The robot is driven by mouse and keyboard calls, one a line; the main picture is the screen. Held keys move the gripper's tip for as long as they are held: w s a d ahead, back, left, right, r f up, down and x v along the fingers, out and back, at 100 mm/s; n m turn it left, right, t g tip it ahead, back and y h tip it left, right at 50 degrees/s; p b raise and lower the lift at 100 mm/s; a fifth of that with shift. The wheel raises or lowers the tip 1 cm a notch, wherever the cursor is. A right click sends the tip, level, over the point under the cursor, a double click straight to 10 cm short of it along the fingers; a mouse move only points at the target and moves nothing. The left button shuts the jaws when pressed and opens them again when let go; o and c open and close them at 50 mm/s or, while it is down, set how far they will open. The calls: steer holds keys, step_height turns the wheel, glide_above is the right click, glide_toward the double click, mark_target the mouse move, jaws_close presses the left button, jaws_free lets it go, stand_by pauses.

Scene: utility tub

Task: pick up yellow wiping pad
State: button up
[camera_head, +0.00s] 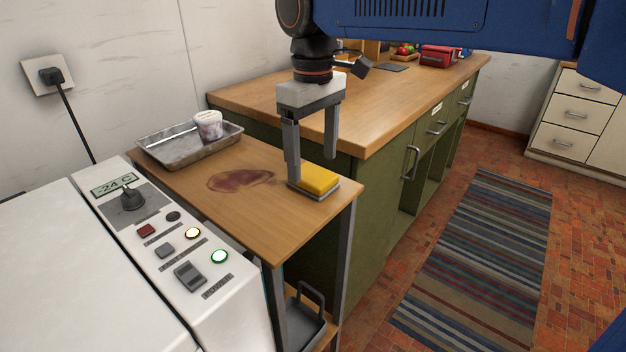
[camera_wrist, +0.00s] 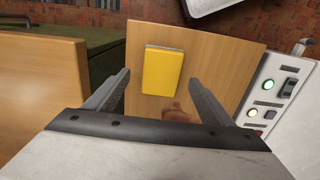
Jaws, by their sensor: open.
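The yellow wiping pad (camera_head: 318,179) lies on the small wooden side table (camera_head: 225,213), close to its front right corner. It has a thin grey underside. My gripper (camera_head: 311,170) is open and points down at the pad, with one finger at the pad's left side and the other higher on the right in the head view. In the wrist view the pad (camera_wrist: 163,69) shows beyond and between the open fingers (camera_wrist: 157,85). Nothing is between the fingers that I can see, and contact with the pad cannot be told.
A dark red stain (camera_head: 240,180) marks the side table left of the pad. A metal tray (camera_head: 165,149) with a white tub (camera_head: 208,125) stands at the back. A white control panel (camera_head: 165,240) borders the table at left. The higher green counter (camera_head: 375,190) stands behind and right.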

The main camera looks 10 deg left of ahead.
mark_target(313, 174)
steer(key=shift+s+f, duration=0.1)
steer(key=shift+f, duration=1.65)
steer(key=c, duration=1.1)
steer(key=shift+c, duration=0.2)
step_height(313, 174, up, 10)
steer(key=o, duration=0.5)
steer(key=c, duration=0.4)
